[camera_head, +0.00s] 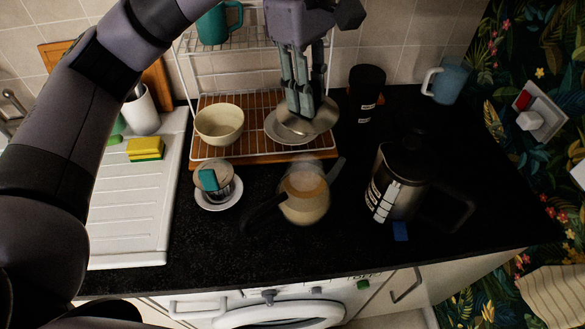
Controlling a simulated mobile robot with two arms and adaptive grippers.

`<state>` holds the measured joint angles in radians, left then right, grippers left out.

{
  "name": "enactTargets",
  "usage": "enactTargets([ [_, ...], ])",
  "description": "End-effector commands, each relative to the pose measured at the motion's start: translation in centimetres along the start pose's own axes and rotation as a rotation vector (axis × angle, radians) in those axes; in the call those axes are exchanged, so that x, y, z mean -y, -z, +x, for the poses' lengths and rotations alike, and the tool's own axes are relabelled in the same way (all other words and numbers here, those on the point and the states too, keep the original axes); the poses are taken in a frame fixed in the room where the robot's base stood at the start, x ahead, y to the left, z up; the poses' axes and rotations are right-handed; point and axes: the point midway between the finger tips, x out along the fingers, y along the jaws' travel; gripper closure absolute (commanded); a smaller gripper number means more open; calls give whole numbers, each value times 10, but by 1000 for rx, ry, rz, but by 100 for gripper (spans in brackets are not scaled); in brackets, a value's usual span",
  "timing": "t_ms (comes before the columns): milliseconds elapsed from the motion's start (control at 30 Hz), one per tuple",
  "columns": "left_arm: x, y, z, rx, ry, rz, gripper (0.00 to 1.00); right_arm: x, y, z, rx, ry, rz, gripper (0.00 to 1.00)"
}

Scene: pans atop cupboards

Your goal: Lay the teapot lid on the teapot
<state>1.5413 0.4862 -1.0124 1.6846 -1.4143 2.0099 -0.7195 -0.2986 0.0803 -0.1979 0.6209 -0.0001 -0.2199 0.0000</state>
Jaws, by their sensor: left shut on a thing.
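The teapot (304,209) stands on the dark worktop, pale and rounded, with a dark handle at its left and a dark spout at its upper right. Its top looks blurred, so I cannot make out its opening clearly. My left gripper (301,108) points down over the wire rack, behind the teapot. Its fingers are shut on a round metallic piece, which looks like the teapot lid (322,119). The fingers hide part of it. It overlaps a pale plate (282,134) in the picture; I cannot tell whether they touch. My right gripper is not in view.
A cream bowl (219,123) sits on the rack (262,148). A cup on a saucer (217,205) stands left of the teapot, a dark kettle (397,181) right of it. A black canister (366,91) stands behind. Bare worktop lies in front of the teapot.

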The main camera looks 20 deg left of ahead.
Motion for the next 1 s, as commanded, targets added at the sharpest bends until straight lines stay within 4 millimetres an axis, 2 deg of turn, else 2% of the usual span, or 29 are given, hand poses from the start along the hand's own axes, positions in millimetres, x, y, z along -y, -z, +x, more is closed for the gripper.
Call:
enactTargets([
  [300, 1, 13, 81, 2, 6, -3, 100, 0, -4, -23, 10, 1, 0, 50],
  [433, 0, 17, 111, 2, 4, -3, 100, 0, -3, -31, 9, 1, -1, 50],
  [1000, -1, 27, 177, 1, 0, -2, 100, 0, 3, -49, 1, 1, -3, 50],
])
